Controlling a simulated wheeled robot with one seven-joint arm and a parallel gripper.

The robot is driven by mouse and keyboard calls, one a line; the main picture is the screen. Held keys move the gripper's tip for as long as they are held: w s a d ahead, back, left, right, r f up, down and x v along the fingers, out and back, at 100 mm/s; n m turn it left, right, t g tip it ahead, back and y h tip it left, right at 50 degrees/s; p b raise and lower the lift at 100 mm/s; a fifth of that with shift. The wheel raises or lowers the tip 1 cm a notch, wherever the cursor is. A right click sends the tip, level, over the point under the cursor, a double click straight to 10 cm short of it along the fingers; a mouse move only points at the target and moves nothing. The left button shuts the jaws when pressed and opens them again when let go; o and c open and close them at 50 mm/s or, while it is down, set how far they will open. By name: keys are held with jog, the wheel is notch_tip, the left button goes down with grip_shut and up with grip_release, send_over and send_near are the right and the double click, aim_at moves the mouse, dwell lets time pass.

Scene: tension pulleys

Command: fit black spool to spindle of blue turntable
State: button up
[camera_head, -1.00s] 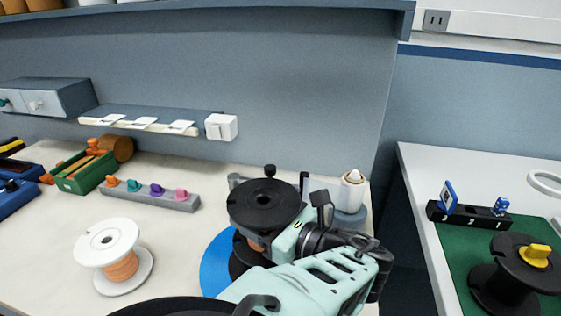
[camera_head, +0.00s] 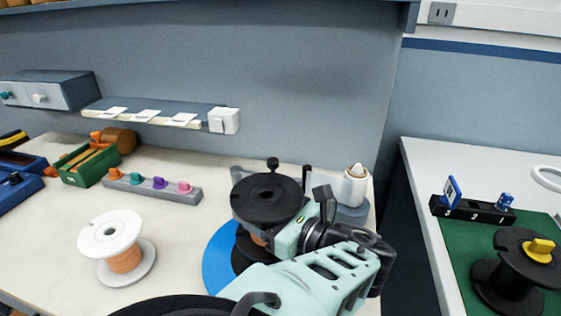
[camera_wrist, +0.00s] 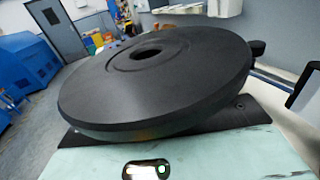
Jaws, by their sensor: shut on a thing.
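The black spool (camera_head: 268,196) with orange winding is over the blue turntable (camera_head: 217,262) in the head view. My gripper (camera_head: 268,238) is shut on the spool around its middle, below the top flange. In the wrist view the spool's top flange (camera_wrist: 155,85) fills the middle, with its round centre hole visible and no spindle tip showing in it. The flange looks tilted in that view. The turntable's spindle is hidden by the spool, and I cannot tell whether the spool rests on the turntable.
A white spool (camera_head: 112,240) with orange winding stands left on the bench. A grey rail (camera_head: 150,187) with coloured knobs and a green box (camera_head: 88,165) lie behind it. A white cone on a grey base (camera_head: 354,190) stands close right. Another black spool (camera_head: 510,275) is on the right table.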

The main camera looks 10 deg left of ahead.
jog(key=shift+f+b, duration=0.85)
jog(key=shift+f, duration=0.35)
jog(key=shift+f, duration=0.25)
dwell(0.4)
jog(key=shift+f+b, duration=1)
jog(key=shift+f, duration=0.2)
jog(key=shift+f, duration=0.15)
jog(key=shift+f, duration=0.2)
jog(key=shift+f, duration=0.15)
dwell(0.4)
jog(key=o, duration=1.6)
jog(key=shift+c, duration=0.2)
jog(key=shift+d, duration=0.1)
